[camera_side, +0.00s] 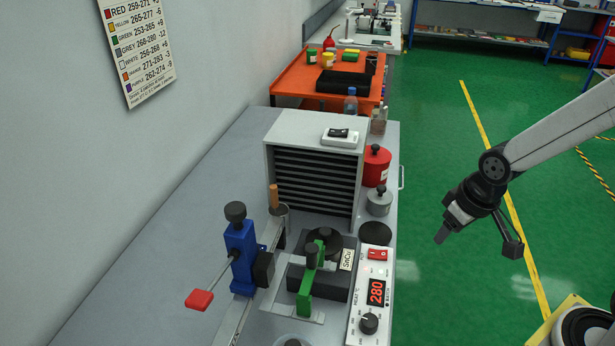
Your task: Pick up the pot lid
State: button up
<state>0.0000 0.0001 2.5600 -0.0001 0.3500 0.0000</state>
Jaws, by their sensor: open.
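A black solder pot block (327,281) with an "SnCu" label stands near the front of the bench. My gripper (441,236) is in the air to the right of the bench, over the green floor, well apart from the pot and lid. It is open, and I see nothing in it.
A heater box (373,290) reading 280 stands right of the pot. Behind are a flat dark disc (375,233), a grey canister (379,203), a red canister (376,168) and a slotted cabinet (313,178).

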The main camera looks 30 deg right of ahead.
jog(key=shift+o, duration=0.2)
jog(key=shift+o, duration=1)
notch_tip(320, 180, up, 3)
jog(key=m+g+y, duration=0.1)
jog(key=m+g, duration=0.1)
jog(key=m, duration=1.8)
send_over(325, 230)
jog(key=d, duration=0.1)
jog(key=shift+s+f, duration=0.15)
jog(key=shift+f, duration=0.05)
jog(key=shift+a+f, duration=0.15)
jog(key=shift+f, duration=1.15)
jog(key=shift+a+f, duration=0.2)
jog(key=shift+f, duration=1.05)
jog(key=shift+a+f, duration=0.15)
jog(key=shift+f, duration=1.15)
